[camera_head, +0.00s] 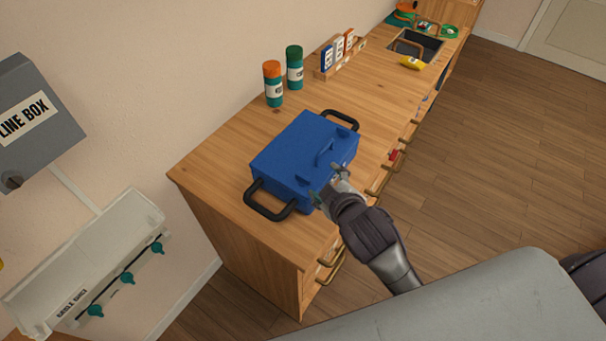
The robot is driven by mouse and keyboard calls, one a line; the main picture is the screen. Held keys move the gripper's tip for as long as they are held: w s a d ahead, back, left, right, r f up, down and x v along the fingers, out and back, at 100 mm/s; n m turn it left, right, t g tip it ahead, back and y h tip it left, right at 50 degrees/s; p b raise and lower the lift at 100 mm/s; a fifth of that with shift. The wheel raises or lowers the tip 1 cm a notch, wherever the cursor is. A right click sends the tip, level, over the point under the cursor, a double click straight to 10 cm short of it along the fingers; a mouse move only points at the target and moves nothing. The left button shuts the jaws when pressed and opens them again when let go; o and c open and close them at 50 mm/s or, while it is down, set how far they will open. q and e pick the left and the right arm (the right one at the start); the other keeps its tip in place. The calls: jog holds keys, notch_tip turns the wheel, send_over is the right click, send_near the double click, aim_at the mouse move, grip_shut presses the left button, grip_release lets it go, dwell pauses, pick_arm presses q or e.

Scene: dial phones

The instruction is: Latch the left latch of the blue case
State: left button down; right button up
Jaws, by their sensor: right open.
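The blue case (300,150) lies closed on the wooden counter (215,155), with a black handle at each end. My right gripper (328,182) is open at the case's near right side, close to a latch part near the lower corner. I cannot tell whether it touches the latch; the gripper partly hides that spot. My left gripper is not in view.
An orange-capped canister (273,84) and a green-capped canister (294,68) stand behind the case by the wall. A rack of small boxes (340,52) and a sink (417,45) lie farther along the counter. Brass drawer handles (330,265) stick out along the front.

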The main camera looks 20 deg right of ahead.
jog(key=w+a+r+n+t+y, duration=0.4)
jog(key=w+a+r+n, duration=0.1)
jog(key=r+n, duration=0.25)
jog(key=w+a+r+n+t+y, duration=0.35)
jog(key=w+a+r+n, duration=0.2)
jog(key=r, duration=0.25)
jog(key=s+a+r+n+g+y, duration=0.1)
jog(key=a+r+n+g+y, duration=0.5)
jog(key=n+y, duration=0.7)
jog(key=n+g+h, duration=1.6)
jog(key=n+h, duration=0.1)
jog(key=n, duration=1)
send_near(304, 176)
jog(key=p+x, duration=0.4)
jog(key=x, duration=0.4)
jog(key=shift+a+p, duration=0.1)
jog(key=shift+p, duration=0.2)
jog(key=shift+s+a+f, duration=0.1)
jog(key=shift+f, duration=0.35)
